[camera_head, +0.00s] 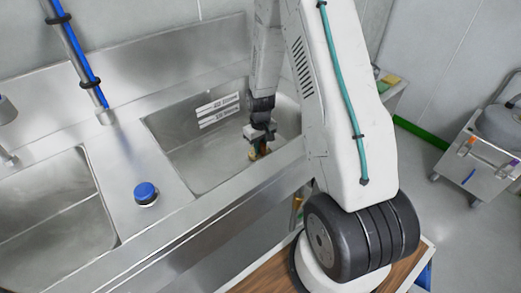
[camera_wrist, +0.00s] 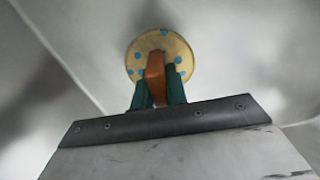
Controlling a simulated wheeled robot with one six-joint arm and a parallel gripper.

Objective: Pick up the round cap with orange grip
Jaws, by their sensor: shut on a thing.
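The round cap (camera_wrist: 178,44) shows in the wrist view as a yellowish disc with blue dots. Its orange grip (camera_wrist: 155,77) stands up between the two green fingers of my gripper (camera_wrist: 158,88), which are shut on it. In the head view my gripper (camera_head: 262,142) reaches down into the right sink basin. The cap there is small and partly hidden below the fingers. I cannot tell whether the cap touches the basin floor.
The right basin (camera_head: 180,160) has steel walls around my gripper, with white label strips (camera_head: 218,109) on its back wall. A blue-topped round thing (camera_head: 146,192) stands on the counter between the basins. A steel cart (camera_head: 478,160) stands at the far right.

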